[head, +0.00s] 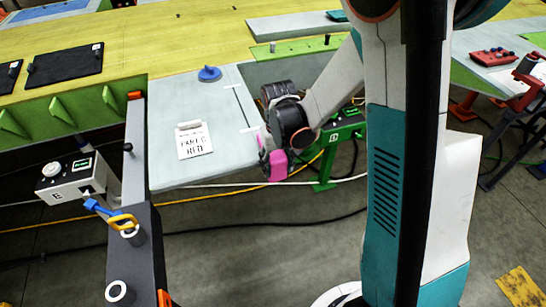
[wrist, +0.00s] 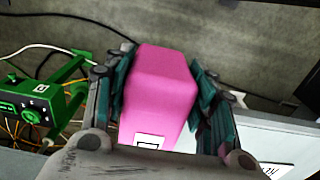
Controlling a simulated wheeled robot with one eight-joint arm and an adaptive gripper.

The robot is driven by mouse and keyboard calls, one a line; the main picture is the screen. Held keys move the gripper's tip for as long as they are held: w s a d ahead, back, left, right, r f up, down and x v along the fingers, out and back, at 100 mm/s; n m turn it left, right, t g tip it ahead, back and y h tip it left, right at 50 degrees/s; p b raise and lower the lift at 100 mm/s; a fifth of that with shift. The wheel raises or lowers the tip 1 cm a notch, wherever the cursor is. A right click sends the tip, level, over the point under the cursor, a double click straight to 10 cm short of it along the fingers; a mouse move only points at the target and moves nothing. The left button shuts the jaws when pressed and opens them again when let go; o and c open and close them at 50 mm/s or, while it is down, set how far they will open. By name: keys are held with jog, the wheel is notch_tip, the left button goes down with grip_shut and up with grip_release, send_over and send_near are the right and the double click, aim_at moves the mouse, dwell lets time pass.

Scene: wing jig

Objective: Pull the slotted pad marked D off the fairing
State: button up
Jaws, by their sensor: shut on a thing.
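A pink block-shaped pad (head: 278,164) is at the right edge of the pale grey panel (head: 215,110), which looks like the fairing. In the wrist view the pad (wrist: 162,85) fills the middle, with part of a white, black-edged label at its lower end. The label's letter and any slot are hidden. My gripper (head: 268,150) is shut on the pad. In the wrist view its teal-padded fingers (wrist: 160,90) press on both sides. I cannot tell whether the pad still touches the panel edge.
A white card (head: 194,140) with handwriting and a blue round-based piece (head: 209,74) lie on the panel. A box marked E (head: 71,179) and a dark post (head: 135,250) stand at left. A green stand (head: 340,135) is close right of my gripper. Cables cross the floor below.

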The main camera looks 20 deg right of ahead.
jog(key=shift+s, duration=0.2)
jog(key=s+b, duration=0.1)
jog(key=s, duration=0.6)
jog(key=shift+s, duration=0.3)
dwell(0.9)
jog(key=shift+r, duration=0.1)
